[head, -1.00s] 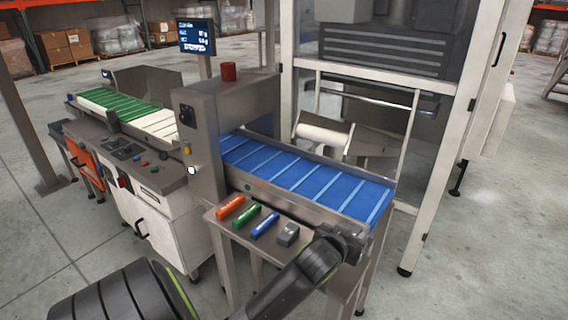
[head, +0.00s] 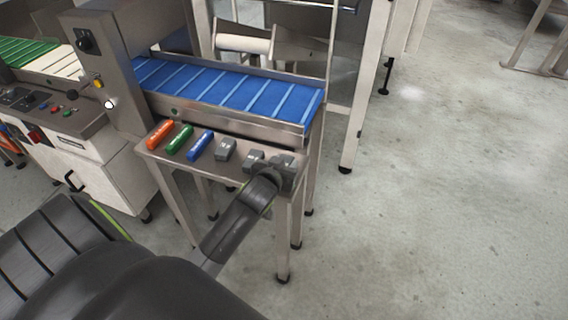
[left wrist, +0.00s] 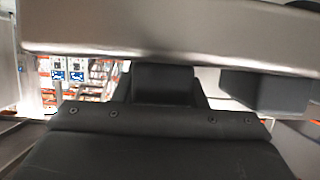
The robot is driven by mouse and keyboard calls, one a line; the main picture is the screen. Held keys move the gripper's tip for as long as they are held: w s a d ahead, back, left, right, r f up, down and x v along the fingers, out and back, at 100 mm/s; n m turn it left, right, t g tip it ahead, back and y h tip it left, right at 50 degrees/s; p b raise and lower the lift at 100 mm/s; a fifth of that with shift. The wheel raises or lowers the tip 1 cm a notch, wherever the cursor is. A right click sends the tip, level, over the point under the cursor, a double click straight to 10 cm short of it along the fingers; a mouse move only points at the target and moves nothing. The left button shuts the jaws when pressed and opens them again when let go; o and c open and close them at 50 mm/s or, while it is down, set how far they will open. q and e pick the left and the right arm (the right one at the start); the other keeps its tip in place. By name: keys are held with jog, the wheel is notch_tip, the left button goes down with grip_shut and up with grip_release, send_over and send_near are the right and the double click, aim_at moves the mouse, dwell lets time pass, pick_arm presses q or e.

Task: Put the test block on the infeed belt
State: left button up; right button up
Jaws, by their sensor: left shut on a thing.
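My left gripper (head: 284,168) is at the right end of the steel side table (head: 228,183), in front of the infeed belt. It is shut on a dark grey block, which I take to be the test block; it shows between the fingers in the left wrist view (left wrist: 164,84) and is mostly hidden in the head view. The infeed belt (head: 232,90) is blue with pale cross bars and lies just behind and above the table. Its top is empty. My right gripper is not in view.
On the table stand an orange bar (head: 160,134), a green bar (head: 180,140), a blue bar (head: 201,144) and grey blocks (head: 225,148), one (head: 251,159) close to the gripper. A steel rail (head: 235,129) edges the belt. Floor to the right is clear.

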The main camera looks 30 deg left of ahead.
pick_arm(q)
jog(key=shift+f, duration=0.15)
jog(key=o, duration=1)
